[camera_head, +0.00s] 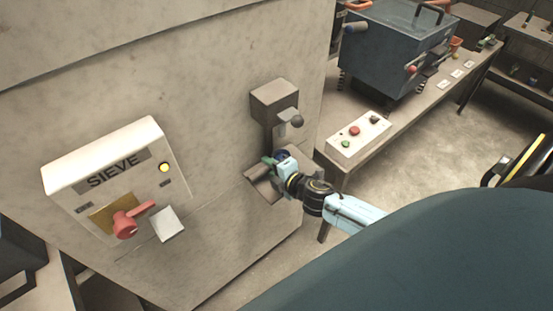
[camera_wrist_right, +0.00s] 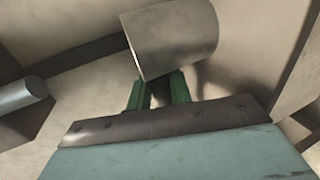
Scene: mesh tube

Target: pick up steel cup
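The steel cup (camera_wrist_right: 172,38) shows in the right wrist view as a plain grey cylinder, tilted, right ahead of my right gripper. The two green fingers of my right gripper (camera_wrist_right: 158,90) stand a little apart, and their tips end at or behind the cup's lower edge. A dark patch lies between the fingers; I cannot tell whether they grip part of the cup. In the head view my right gripper (camera_head: 268,163) is at the machine's face, below a grey box-shaped fitting (camera_head: 274,100). The cup is not clear there. My left gripper is not in view.
The tall machine wall (camera_head: 220,110) carries a SIEVE panel (camera_head: 115,160) with a red handle (camera_head: 130,220) and a lit yellow lamp (camera_head: 164,168). A bench (camera_head: 400,115) at the right holds a button box (camera_head: 358,135) and a blue tank (camera_head: 390,50).

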